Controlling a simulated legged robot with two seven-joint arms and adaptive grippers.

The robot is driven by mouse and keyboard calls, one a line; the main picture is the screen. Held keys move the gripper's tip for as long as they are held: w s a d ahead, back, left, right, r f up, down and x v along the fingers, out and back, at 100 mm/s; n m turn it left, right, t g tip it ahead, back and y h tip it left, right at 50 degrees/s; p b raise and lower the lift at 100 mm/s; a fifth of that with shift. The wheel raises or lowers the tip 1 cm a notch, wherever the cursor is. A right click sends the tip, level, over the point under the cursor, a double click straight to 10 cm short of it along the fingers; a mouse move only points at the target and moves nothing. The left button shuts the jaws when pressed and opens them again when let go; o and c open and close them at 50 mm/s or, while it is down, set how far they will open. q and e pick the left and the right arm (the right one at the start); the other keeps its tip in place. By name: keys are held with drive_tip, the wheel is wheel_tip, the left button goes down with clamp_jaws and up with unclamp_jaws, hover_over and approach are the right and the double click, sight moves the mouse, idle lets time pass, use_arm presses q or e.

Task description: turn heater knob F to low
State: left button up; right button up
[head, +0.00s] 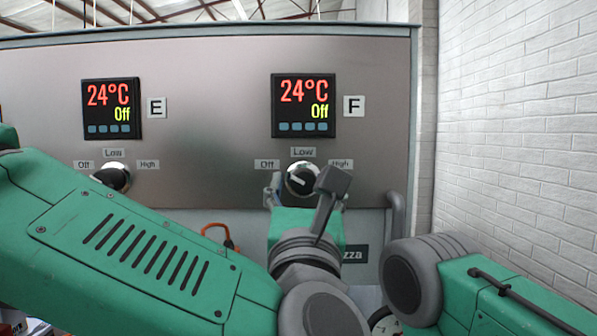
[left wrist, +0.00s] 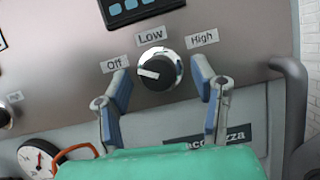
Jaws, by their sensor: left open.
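Heater knob F (head: 300,181) is a black knob with a silver rim, below the F display (head: 304,105), which reads 24°C and Off. In the left wrist view the knob (left wrist: 158,71) has its white mark pointing left, toward the Off label (left wrist: 114,64). The Low label (left wrist: 151,35) is above it and the High label (left wrist: 203,39) is at upper right. My left gripper (left wrist: 162,76) is open, with one finger on each side of the knob and visible gaps between. In the head view my left gripper (head: 305,192) partly covers the knob.
Knob E (head: 113,178) and its display (head: 111,108) are on the left of the same panel, partly behind my left arm. A grey handle (left wrist: 292,110) is right of knob F. A round gauge (left wrist: 38,158) is at lower left. A white brick wall (head: 515,130) stands right.

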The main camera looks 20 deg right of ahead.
use_arm(q)
drive_tip(key=shift+w+d+r, duration=0.2)
drive_tip(key=shift+w, duration=0.5)
drive_tip(key=c, duration=1.2)
drive_tip(key=shift+o, duration=0.4)
